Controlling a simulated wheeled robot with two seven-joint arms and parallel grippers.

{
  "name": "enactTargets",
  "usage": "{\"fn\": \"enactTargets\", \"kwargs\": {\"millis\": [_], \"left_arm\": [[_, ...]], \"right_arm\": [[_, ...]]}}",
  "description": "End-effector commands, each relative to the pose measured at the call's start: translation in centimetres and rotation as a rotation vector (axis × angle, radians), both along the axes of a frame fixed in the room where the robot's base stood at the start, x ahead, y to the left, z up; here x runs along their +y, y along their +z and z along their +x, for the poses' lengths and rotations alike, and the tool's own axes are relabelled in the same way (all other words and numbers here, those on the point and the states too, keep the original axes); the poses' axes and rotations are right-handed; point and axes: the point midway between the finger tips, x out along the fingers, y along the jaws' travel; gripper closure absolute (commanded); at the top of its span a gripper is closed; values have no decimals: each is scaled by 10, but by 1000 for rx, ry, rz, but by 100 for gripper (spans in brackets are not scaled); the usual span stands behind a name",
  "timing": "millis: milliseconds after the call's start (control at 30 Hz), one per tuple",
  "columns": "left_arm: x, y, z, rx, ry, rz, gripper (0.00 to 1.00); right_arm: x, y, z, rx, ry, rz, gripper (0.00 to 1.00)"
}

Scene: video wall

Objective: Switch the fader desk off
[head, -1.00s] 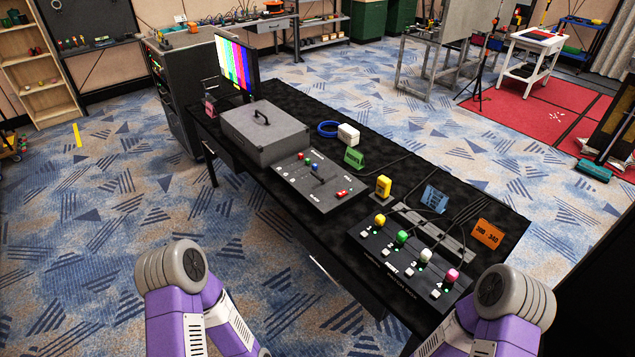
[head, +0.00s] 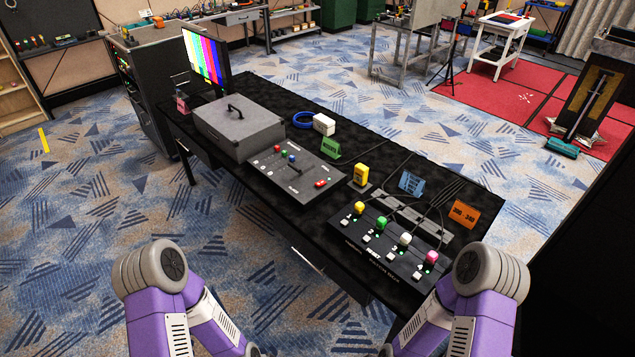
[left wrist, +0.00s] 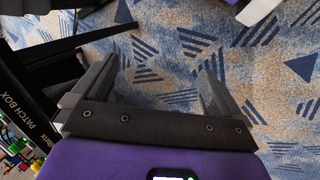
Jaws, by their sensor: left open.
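A dark grey panel with a slider and red, green and blue knobs, which looks like the fader desk (head: 268,180), lies on the black table in the head view. A red rocker switch (head: 321,183) sits near its right corner; its on or off position is too small to tell. My left gripper (left wrist: 155,75) shows in the left wrist view, open and empty above the carpet, apart from the desk. In the head view only my purple arm links show at the bottom, with both grippers out of sight. My right gripper is in no view.
A control box with yellow, green, white and pink knobs (head: 380,235) stands at the table's near right. A grey lidded case (head: 238,130) and a colour-bar monitor (head: 206,58) are to the left. A green sign (head: 330,148) stands behind the desk. Carpet (head: 90,230) is clear at left.

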Motion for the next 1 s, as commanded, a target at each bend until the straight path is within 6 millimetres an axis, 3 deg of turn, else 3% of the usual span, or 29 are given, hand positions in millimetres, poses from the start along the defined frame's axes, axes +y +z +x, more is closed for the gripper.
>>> {"fn": "enactTargets", "kwargs": {"millis": [400,1000], "left_arm": [[0,0,0,0,0,0,0],[0,0,0,0,0,0,90]], "right_arm": [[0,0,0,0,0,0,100],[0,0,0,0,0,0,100]]}}
